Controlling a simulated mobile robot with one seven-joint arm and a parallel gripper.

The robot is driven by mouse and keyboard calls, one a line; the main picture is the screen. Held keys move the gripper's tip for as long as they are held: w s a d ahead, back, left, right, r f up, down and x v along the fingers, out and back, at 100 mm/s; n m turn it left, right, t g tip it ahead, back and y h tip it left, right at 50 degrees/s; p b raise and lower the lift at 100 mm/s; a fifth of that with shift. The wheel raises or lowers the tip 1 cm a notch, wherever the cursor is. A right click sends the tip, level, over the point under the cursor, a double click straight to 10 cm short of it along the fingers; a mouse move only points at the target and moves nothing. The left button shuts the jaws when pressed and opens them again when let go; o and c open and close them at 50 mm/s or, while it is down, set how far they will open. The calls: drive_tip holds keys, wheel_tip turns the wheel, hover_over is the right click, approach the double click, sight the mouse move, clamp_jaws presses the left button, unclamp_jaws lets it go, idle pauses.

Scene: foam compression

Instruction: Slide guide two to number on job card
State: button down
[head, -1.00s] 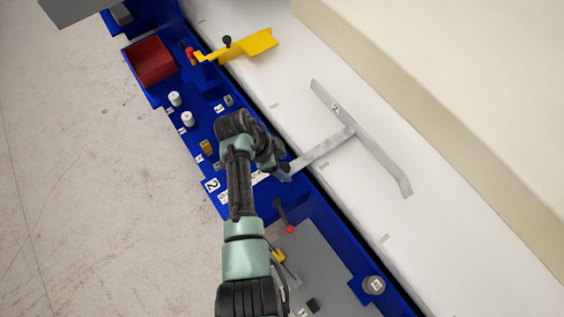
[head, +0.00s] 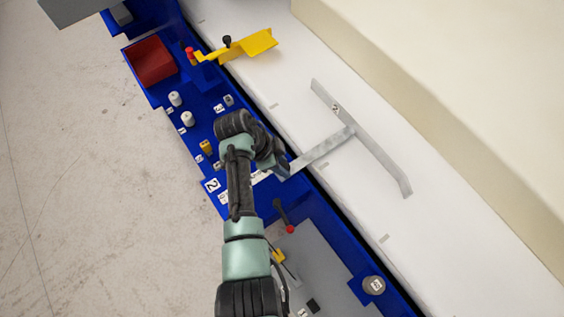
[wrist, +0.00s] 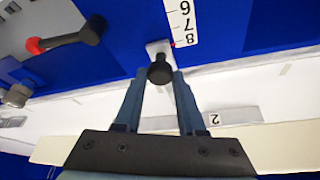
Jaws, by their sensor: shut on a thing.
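Guide two is a grey metal T-shaped bar (head: 378,152) with a small "2" label, lying over the white belt; its label also shows in the wrist view (wrist: 214,119). Its cross-arm (head: 322,151) runs back to the blue rail. A black knob (wrist: 160,73) sits on a pale plate at the rail end. My gripper (wrist: 159,78) is closed around this knob, with one finger on each side. A white number scale (wrist: 182,22) shows 6, 7 and 8, and the pale plate is beside its 8 end. I cannot make out a job card.
A yellow guide (head: 250,45) with a black knob lies across the belt farther up. A red tray (head: 150,62) and white knobs (head: 187,118) are on the blue frame. A lever with a red ball (head: 290,229) stands just below my gripper.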

drive_tip(key=shift+a, duration=0.1)
idle(0.7)
drive_tip(key=s+a, duration=0.1)
drive_tip(key=a, duration=0.1)
drive_tip(key=s+a+p, duration=0.1)
drive_tip(key=s+a, duration=0.1)
drive_tip(key=s+a+p, duration=0.1)
drive_tip(key=a, duration=0.1)
drive_tip(key=shift+s+a, duration=0.2)
drive_tip(key=shift+s, duration=0.2)
drive_tip(key=c, duration=0.5)
unclamp_jaws()
drive_tip(key=shift+r, duration=0.1)
drive_tip(key=b+v, duration=0.1)
drive_tip(key=v, duration=1.1)
drive_tip(key=shift+a+r, duration=0.1)
drive_tip(key=shift+r, duration=0.3)
